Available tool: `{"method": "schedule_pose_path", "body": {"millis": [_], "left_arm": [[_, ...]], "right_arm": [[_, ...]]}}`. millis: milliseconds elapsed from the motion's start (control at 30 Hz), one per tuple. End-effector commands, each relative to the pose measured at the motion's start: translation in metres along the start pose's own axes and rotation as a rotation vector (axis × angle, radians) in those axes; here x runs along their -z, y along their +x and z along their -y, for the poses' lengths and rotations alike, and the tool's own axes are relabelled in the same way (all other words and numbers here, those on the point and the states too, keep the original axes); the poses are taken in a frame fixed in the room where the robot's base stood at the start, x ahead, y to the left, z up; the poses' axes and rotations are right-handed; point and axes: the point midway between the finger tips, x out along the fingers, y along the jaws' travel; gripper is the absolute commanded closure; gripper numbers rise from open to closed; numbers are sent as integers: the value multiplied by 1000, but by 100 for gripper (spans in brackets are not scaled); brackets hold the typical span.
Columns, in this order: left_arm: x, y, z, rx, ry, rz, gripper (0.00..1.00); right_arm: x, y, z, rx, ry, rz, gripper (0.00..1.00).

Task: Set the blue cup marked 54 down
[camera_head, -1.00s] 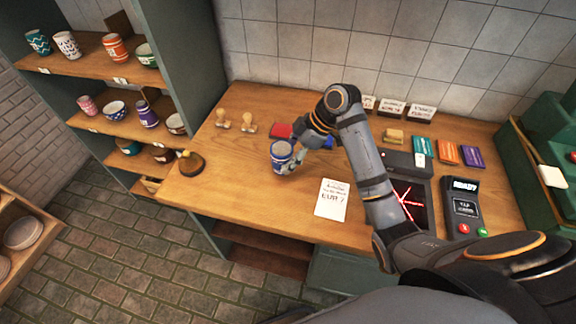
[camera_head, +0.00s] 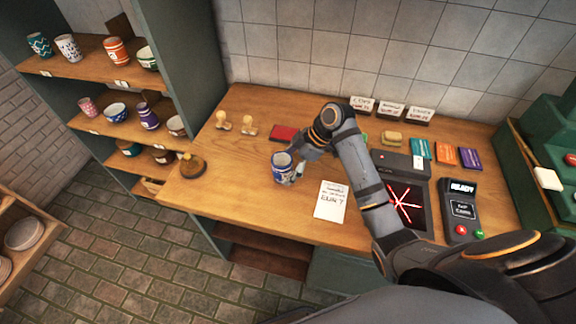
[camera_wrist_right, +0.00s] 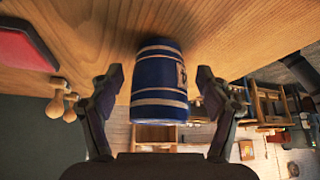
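The blue cup (camera_head: 282,171) with pale bands is upright at the table's front left part. In the right wrist view the cup (camera_wrist_right: 160,85) shows between the fingers, one end against the wood with a shadow there, so it appears to rest on the table. A pale label panel shows at its side; I cannot read the number. My right gripper (camera_head: 297,172) is at the cup's right side. In the wrist view its fingers (camera_wrist_right: 160,80) stand on both sides of the cup with a narrow gap at each. My left gripper is not in view.
A paper note (camera_head: 331,201) lies right of the cup. A red pad (camera_head: 283,133) and two wooden stamps (camera_head: 236,124) lie behind it. A round wooden-handled item (camera_head: 192,165) stands to the left. The wood between is clear. Shelves of cups (camera_head: 116,110) stand left.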

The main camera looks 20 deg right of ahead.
Motion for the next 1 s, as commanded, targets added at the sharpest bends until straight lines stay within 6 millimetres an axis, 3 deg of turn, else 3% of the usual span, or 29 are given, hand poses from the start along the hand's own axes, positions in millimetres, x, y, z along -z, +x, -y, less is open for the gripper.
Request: {"method": "schedule_pose_path", "body": {"millis": [367, 733, 1000], "left_arm": [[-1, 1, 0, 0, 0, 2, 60], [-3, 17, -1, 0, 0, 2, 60], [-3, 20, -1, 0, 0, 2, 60]], "right_arm": [[1, -8, -1, -2, -1, 1, 21], [0, -93, -1, -5, -2, 4, 21], [1, -122, 0, -1, 0, 0, 21]]}}
